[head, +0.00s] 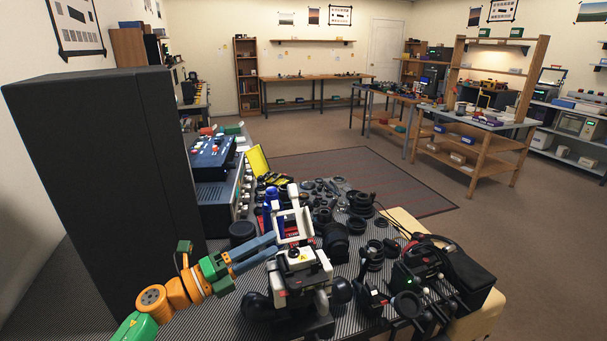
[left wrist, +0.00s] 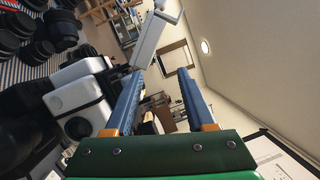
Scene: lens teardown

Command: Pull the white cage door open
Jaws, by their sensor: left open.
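The white cage door (head: 305,222) looks like an upright white frame on top of a white-and-black device (head: 300,270) at the table's front. My left gripper (head: 276,243) comes in from the left with two blue fingers, their tips near the lower left side of the frame. The fingers are apart with nothing seen between them. In the left wrist view, a white bar of the cage (left wrist: 153,42) lies just beyond the open fingertips (left wrist: 158,73). I cannot tell whether the fingers touch it. The white device body (left wrist: 80,90) is left of the fingers. My right gripper is not in view.
A tall dark cabinet (head: 105,190) stands at left, beside blue equipment (head: 212,155). A blue bottle (head: 272,205) and many black lens parts (head: 360,203) crowd the table behind the device. A black bag (head: 468,275) and cables lie at right.

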